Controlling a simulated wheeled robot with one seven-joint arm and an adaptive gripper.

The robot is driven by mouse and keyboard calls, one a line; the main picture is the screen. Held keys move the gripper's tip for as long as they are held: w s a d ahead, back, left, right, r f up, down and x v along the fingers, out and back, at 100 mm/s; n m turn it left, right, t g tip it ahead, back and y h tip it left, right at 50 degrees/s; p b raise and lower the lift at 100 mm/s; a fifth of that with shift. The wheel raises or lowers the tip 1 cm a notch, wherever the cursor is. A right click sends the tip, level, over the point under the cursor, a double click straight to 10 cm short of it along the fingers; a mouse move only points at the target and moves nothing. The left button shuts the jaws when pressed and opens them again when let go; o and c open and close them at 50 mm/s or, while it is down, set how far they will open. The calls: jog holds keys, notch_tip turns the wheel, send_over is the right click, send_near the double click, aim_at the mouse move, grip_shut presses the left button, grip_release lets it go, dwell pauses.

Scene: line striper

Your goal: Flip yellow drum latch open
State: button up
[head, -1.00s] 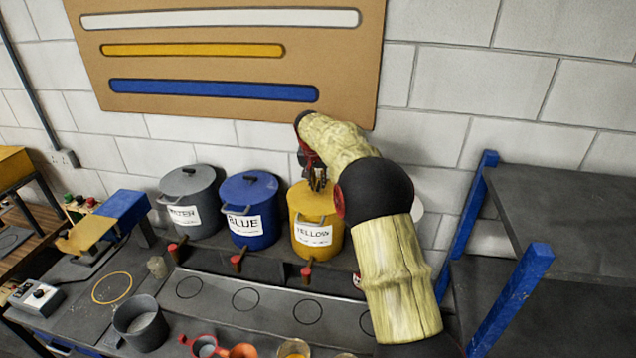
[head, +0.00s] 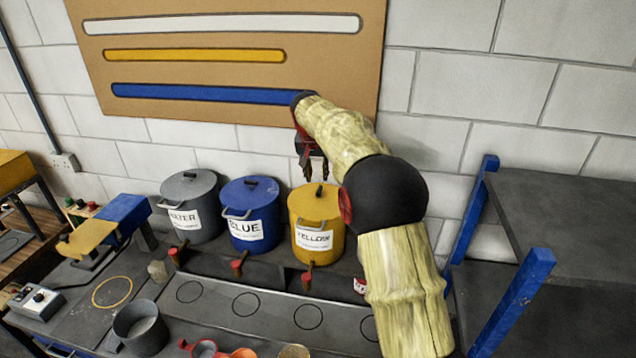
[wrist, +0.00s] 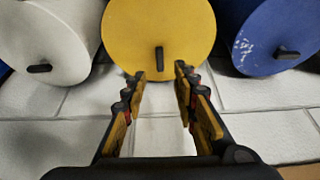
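The yellow drum (head: 316,245) stands rightmost in a row of three on the bench. A short black piece (head: 319,190) sits on its lid, and a grey bar (head: 312,226) crosses its upper front above the YELLOW label. I cannot tell which of these is the latch, or whether it is open. In the wrist view the yellow lid (wrist: 185,30) and its black piece (wrist: 159,58) show just past my fingertips. My gripper (head: 314,175) is above the drum's lid, apart from it. In the wrist view its two fingers (wrist: 160,76) are spread with nothing between them.
The blue drum (head: 250,240) and grey WATER drum (head: 186,225) stand to the left. Red-handled taps (head: 307,278) are below the drums. A dark shelf rack with blue posts (head: 515,300) is on the right. The block wall (head: 440,120) and pattern board (head: 220,75) are behind.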

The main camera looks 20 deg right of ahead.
jog(key=v, duration=0.4)
dwell(0.5)
jog(key=s+f+n, duration=0.1)
jog(key=s+f, duration=0.1)
jog(key=s+a+f+n, duration=0.1)
jog(key=s+f, duration=0.1)
jog(key=f, duration=0.1)
jog(key=s+a+f+n+g, duration=0.1)
jog(key=s+f, duration=0.1)
jog(key=shift+s+a+f+y+b, duration=0.1)
jog(key=shift+a+f+y+b, duration=0.1)
jog(key=shift+y+b, duration=0.2)
jog(key=s+a+f+n+t+b, duration=0.1)
jog(key=s+a+f+b, duration=0.2)
jog(key=s, duration=1.1)
jog(key=s+a+f+n+t+y+b, duration=0.1)
jog(key=s+a+f+b, duration=0.3)
jog(key=s+f+b, duration=0.6)
jog(key=s+a+f+n+t+b, duration=0.1)
jog(key=s+a+f+b, duration=0.3)
jog(key=s+b, duration=0.6)
jog(key=s+f+n, duration=0.1)
jog(key=s+f, duration=0.1)
jog(key=s, duration=0.6)
jog(key=shift+s+a+f+y+b, duration=0.2)
jog(key=shift+s+y+b, duration=0.1)
jog(key=shift+y+b, duration=0.1)
